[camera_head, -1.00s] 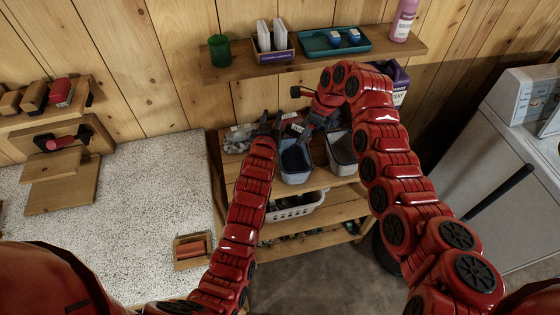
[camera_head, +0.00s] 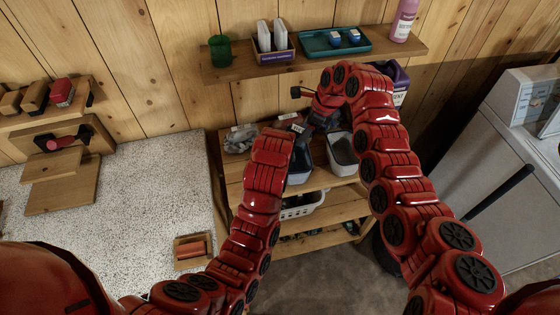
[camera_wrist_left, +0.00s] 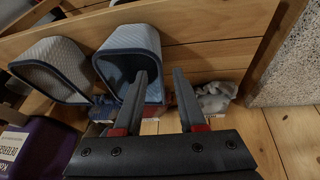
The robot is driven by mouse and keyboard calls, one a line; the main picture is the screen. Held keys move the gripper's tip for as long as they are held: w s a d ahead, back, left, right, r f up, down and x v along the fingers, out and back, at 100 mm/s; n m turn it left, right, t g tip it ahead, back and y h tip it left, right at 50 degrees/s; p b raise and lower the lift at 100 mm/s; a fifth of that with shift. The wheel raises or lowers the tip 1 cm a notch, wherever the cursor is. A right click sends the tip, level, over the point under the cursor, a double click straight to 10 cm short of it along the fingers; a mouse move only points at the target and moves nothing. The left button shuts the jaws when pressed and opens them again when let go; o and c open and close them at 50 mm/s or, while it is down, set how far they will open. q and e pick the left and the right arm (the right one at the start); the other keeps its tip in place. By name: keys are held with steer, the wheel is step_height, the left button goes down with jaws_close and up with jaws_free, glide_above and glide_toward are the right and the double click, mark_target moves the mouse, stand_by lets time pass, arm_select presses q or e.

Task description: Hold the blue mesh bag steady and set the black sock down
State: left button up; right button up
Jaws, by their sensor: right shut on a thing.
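The blue mesh bag (camera_head: 299,176) stands on the wooden shelf unit, mostly hidden by my left arm in the head view. In the left wrist view the blue mesh bag (camera_wrist_left: 128,40) shows its dark open mouth. My left gripper (camera_wrist_left: 160,72) is open there: one finger overlaps the bag's mouth, the other is just outside its right wall. Contact cannot be told. The left fingers are hidden in the head view. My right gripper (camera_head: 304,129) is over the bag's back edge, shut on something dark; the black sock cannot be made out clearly.
A grey bin (camera_head: 342,152) stands right beside the bag; grey crumpled cloth (camera_head: 240,140) lies to its left. A white basket (camera_head: 302,206) is on the shelf below. A purple detergent jug (camera_head: 398,80) is behind my right arm. A wall shelf (camera_head: 240,68) runs above.

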arm_select(q)
steer(key=x, duration=1)
steer(key=shift+w+f, duration=0.15)
steer(key=shift+f, duration=0.2)
steer(key=shift+c, duration=0.3)
jaws_close()
stand_by(0.7)
